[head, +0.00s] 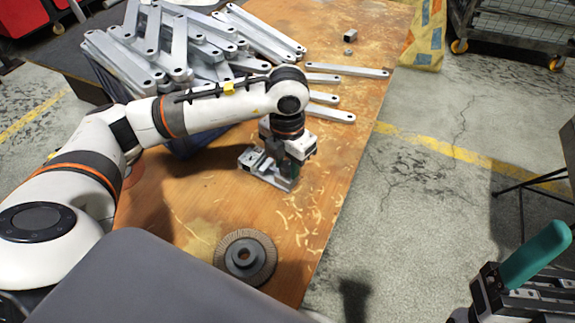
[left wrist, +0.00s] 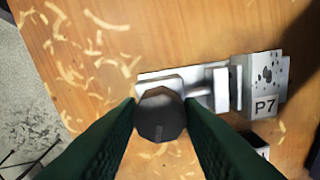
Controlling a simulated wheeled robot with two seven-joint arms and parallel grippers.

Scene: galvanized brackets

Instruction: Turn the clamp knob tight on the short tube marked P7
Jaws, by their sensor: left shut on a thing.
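The black faceted clamp knob (left wrist: 160,120) sits between the two dark green fingers of my left gripper (left wrist: 160,103) in the left wrist view. The gripper is shut on it. The knob's stem runs right into a grey metal clamp (left wrist: 220,90), which also shows on the table in the head view (head: 248,158). The short tube marked P7 (left wrist: 264,105) is pale metal at the clamp's right end. In the head view my left gripper (head: 290,172) points down over the clamp and hides the knob. My right gripper (head: 520,270) shows partly at lower right, with one teal finger clear.
Many galvanized brackets (head: 180,45) lie piled at the table's far left, with several loose ones near the clamp. A round brush-like disc (head: 244,255) lies at the near edge. Wood shavings lie around the clamp. The wooden table (head: 335,125) is mostly bare to the right.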

